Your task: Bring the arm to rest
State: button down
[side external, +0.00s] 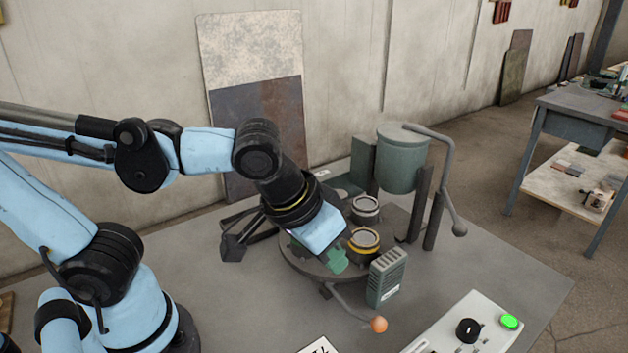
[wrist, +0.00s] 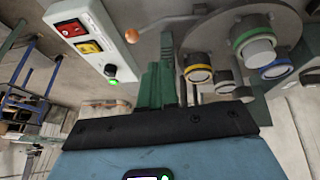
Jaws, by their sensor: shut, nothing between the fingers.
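My gripper (side external: 336,260) hangs at the end of my blue and black arm, tilted downward over the left part of a dark round turntable (side external: 302,265). Its green fingers are shut together with nothing between them. They also show in the wrist view (wrist: 162,82). I cannot tell how far the fingertips are above the turntable. A mould with a yellow ring (side external: 364,240) stands on the turntable just right of the fingers. A second mould (side external: 366,208) stands behind it. The green ladle pot (side external: 400,165) hangs upright behind the turntable, with a grey crank handle (side external: 447,170).
A grey-green vented box (side external: 387,277) stands close right of my fingers. A lever with an orange knob (side external: 378,324) sticks out in front. A control box (side external: 470,325) with a lit green button is at the front right. The table's left part (side external: 225,290) is clear.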

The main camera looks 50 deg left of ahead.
jog(key=shift+x, duration=2.7)
jog(key=shift+r, duration=0.1)
jog(key=shift+d+v, duration=0.4)
jog(key=shift+v, duration=4.15)
jog(key=shift+d+x, duration=0.65)
jog(key=shift+x, duration=5.05)
jog(key=s+a+r+h, duration=0.3)
jog(key=a+r, duration=0.3)
jog(key=a, duration=0.1)
jog(key=shift+a+r+n, duration=0.2)
jog(key=shift+n, duration=0.2)
